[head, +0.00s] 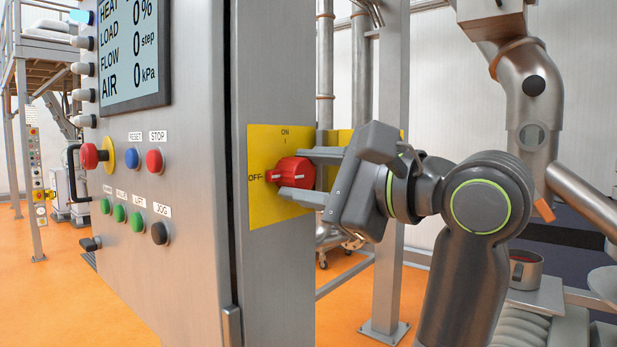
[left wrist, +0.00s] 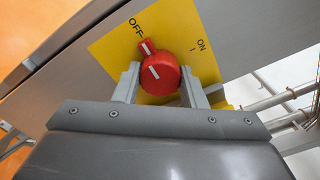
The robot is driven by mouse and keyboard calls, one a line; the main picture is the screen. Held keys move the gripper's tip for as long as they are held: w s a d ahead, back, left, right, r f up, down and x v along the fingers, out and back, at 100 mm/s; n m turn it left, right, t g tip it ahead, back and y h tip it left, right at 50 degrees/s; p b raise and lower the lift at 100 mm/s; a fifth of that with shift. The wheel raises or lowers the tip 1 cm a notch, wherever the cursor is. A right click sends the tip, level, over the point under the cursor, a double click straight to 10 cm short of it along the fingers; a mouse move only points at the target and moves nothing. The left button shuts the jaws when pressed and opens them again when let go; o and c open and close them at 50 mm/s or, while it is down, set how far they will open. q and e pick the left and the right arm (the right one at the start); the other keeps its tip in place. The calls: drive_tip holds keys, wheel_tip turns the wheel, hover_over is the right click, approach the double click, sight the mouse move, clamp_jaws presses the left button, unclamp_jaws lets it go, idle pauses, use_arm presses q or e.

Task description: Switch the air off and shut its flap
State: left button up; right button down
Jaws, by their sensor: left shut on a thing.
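The red rotary knob (head: 293,171) sits on a yellow plate (head: 262,215) marked ON at the top and OFF at the left. Its pointer is turned to OFF; the left wrist view also shows the knob (left wrist: 160,74) with its white mark toward OFF. My left gripper (head: 298,176) is shut on the knob, one finger on each side. A yellow panel (head: 341,136) stands out beyond the plate's right edge, mostly hidden behind my gripper; it may be the flap, standing open. The display (head: 133,50) reads AIR 0 kPa. My right gripper is not in view.
The grey cabinet front (head: 190,240) carries several push buttons and a red mushroom button (head: 91,156). A grey post (head: 391,260) and pipes stand behind my gripper. A cup (head: 524,268) stands at the right. Orange floor lies open at the left.

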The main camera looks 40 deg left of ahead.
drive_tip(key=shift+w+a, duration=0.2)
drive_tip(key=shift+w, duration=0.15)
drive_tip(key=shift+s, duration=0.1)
use_arm(q)
drive_tip(key=o, duration=1)
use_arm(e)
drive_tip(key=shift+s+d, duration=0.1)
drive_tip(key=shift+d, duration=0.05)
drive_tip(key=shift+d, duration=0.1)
